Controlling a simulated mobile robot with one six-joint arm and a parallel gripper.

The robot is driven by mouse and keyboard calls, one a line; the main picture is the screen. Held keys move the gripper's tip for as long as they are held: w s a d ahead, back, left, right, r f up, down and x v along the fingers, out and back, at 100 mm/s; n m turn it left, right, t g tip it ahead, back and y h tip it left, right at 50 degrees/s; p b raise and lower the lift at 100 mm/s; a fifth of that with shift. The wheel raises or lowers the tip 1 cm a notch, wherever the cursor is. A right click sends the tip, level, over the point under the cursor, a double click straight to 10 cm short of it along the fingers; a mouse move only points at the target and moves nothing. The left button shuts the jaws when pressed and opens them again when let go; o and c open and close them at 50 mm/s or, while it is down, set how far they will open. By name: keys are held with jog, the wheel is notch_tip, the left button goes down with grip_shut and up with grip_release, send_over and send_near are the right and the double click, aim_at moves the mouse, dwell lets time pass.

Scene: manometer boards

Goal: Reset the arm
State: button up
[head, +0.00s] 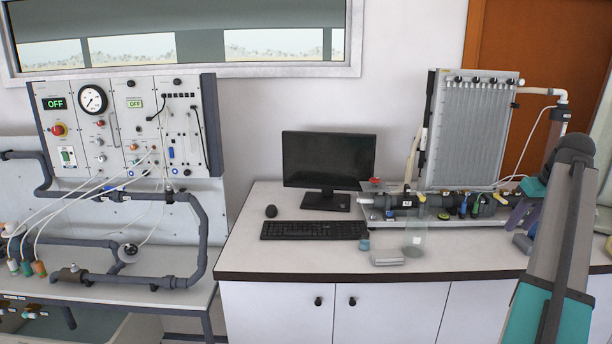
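My arm (556,250) rises along the right side of the head view, grey with teal parts, and bends at a dark joint near the orange door. Past the bend, a teal part and a small purple piece (519,213) show at the right end of the bench; the purple piece looks like part of my gripper. My own arm hides much of that area. I cannot tell whether the gripper is open or shut, or whether it holds anything.
The manometer board (473,130) stands on a pipe rig near my arm. A monitor (328,160), a keyboard (313,230), a clear beaker (414,240) and a small grey block (387,258) are on the white bench (250,258). A control panel (125,125) with pipes stands at left.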

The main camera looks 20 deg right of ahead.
jog(key=w+a+f+n+g+y, duration=0.1)
jog(key=w+a+f+y, duration=0.1)
jog(key=w+a+f, duration=0.75)
jog(key=w+a+f+n+g+y, duration=0.15)
jog(key=w+a+f, duration=0.45)
jog(key=f, duration=0.6)
jog(key=s+a+f+n+g, duration=0.2)
jog(key=a+f+n+g, duration=0.1)
jog(key=a+f, duration=1.95)
jog(key=s+a+f+g, duration=0.2)
jog(key=s+a+f, duration=0.4)
jog(key=a+f, duration=0.25)
jog(key=s+a+f+g, duration=0.2)
jog(key=s+a+f, duration=0.55)
jog(key=a, duration=0.25)
jog(key=s+a+f+m+h, duration=0.1)
jog(key=s+f, duration=0.4)
jog(key=s, duration=0.5)
jog(key=s+a+f+m+h, duration=0.1)
jog(key=s+a+f, duration=0.3)
jog(key=s, duration=0.6)
jog(key=shift+s+f+m+h, duration=0.35)
jog(key=shift+s+f, duration=0.05)
jog(key=shift+f, duration=0.1)
